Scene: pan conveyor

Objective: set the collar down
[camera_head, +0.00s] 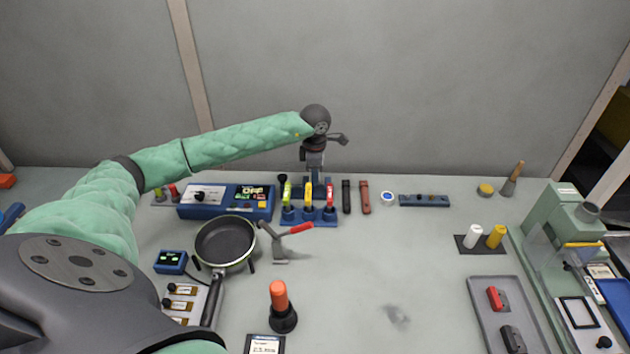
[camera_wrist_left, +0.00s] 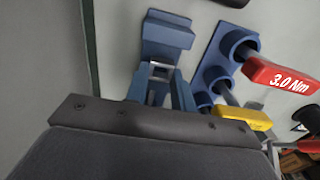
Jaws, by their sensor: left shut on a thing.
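My left gripper (camera_head: 314,172) is at the back of the bench, pointing down over a blue rack with coloured tool handles. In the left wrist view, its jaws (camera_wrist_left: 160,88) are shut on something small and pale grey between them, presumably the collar. The collar is mostly hidden by the jaws, and I cannot make out its shape. A blue block (camera_wrist_left: 167,35) lies just beyond the jaws; I cannot tell whether they touch. The blue rack (camera_head: 290,221) holds green, yellow and red handles. My right gripper is not in view.
A red handle marked 3.0 Nm (camera_wrist_left: 283,80) and a yellow handle (camera_wrist_left: 243,117) are close beside the jaws.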

